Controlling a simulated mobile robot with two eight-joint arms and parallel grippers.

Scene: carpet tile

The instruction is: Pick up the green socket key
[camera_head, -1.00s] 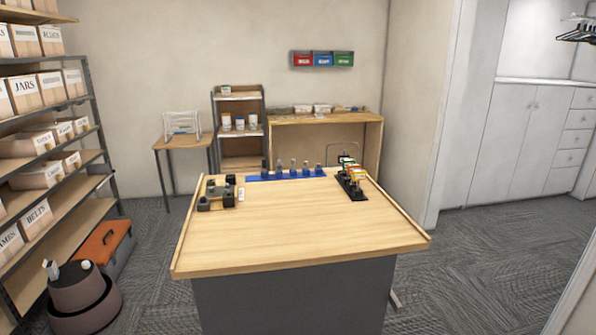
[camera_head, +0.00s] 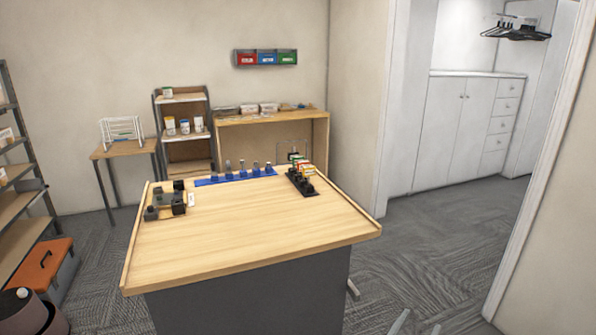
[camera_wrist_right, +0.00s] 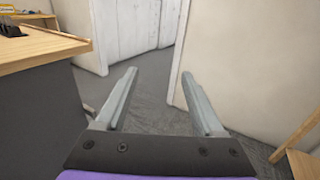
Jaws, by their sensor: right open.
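A black rack (camera_head: 301,183) stands at the right back part of the wooden table. It holds a row of small pieces with coloured tops (camera_head: 303,170), among them red, orange and some green. They overlap and are too small for me to single out the green socket key surely. My right gripper shows only as two grey fingertips (camera_head: 418,326) at the bottom edge of the head view, right of the table and far from the rack. In the right wrist view, its fingers (camera_wrist_right: 159,75) are apart with nothing between them. My left gripper is not in view.
The table (camera_head: 240,235) has raised side edges and a clear front half. A blue strip (camera_head: 212,180) with several small upright pieces lies along its back. Dark blocks (camera_head: 165,200) sit at its left. A door frame (camera_head: 535,170) is at the right, with open carpet before it.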

